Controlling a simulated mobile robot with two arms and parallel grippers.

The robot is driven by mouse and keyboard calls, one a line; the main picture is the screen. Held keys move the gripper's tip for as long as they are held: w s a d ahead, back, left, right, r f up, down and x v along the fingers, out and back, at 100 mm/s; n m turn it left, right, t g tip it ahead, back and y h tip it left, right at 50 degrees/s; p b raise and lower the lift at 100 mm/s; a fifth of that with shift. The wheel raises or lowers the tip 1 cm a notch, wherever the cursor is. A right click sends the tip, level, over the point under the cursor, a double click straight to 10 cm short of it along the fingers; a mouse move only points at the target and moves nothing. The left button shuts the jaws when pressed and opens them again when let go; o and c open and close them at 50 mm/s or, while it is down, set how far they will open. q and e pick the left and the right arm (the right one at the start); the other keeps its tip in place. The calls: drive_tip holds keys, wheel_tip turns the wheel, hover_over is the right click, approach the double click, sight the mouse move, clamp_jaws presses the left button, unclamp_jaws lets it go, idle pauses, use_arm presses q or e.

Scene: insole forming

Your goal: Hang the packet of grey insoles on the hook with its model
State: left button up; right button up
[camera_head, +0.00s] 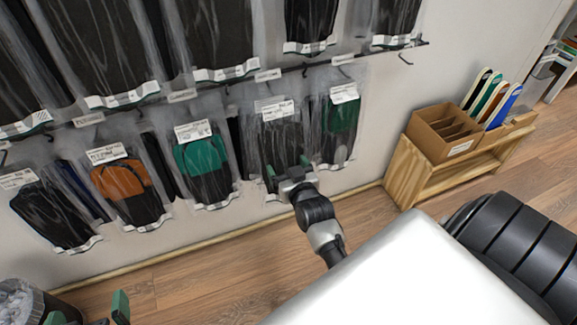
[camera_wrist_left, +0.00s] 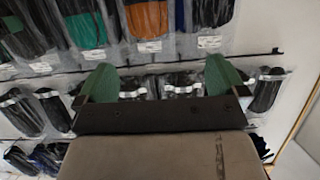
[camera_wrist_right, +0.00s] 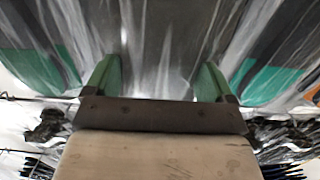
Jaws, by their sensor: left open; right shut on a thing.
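The clear packet of dark grey insoles (camera_head: 281,143), with a white label at its top, is upright in front of the lower row on the wall. My right gripper (camera_head: 288,166) is shut on its lower part; in the right wrist view blurred clear plastic (camera_wrist_right: 155,50) fills the space between the green fingers. I cannot tell whether the packet's top is on a hook. The hook rail (camera_head: 300,69) with small model labels (camera_head: 268,75) runs just above it. My left gripper (camera_head: 88,312) is open and empty at the lower left, apart from the packets.
Packets with green (camera_head: 200,155), orange (camera_head: 120,182) and dark insoles (camera_head: 52,212) hang to the left, and a green-topped one (camera_head: 341,116) close on the right. An empty hook (camera_head: 405,61) is at the rail's right end. A wooden stand (camera_head: 415,176) holds a cardboard box (camera_head: 443,131).

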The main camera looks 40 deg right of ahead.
drive_tip(key=shift+w+d+b, duration=0.1)
drive_tip(key=shift+w+b, duration=0.2)
drive_tip(key=shift+w, duration=0.15)
drive_tip(key=shift+w+d+f, duration=0.15)
drive_tip(key=shift+w+f, duration=0.15)
drive_tip(key=shift+w, duration=0.3)
use_arm(q)
drive_tip(key=shift+w+d+r+t+h, duration=0.15)
drive_tip(key=shift+w+r+t, duration=0.05)
drive_tip(key=shift+r+t, duration=0.25)
drive_tip(key=shift+w+d+r+t+h, duration=0.1)
drive_tip(key=shift+w+r+t+h, duration=0.1)
drive_tip(key=shift+r+t, duration=0.2)
use_arm(e)
drive_tip(key=shift+f, duration=0.15)
drive_tip(key=shift+w, duration=0.1)
use_arm(q)
drive_tip(key=shift+f+g, duration=0.1)
drive_tip(key=shift+g, duration=0.15)
drive_tip(key=shift+s+a+f+g+p, duration=0.2)
drive_tip(key=shift+s+f+g+p, duration=0.15)
drive_tip(key=shift+f+g, duration=0.35)
use_arm(e)
drive_tip(key=shift+f, duration=0.1)
drive_tip(key=o, duration=0.8)
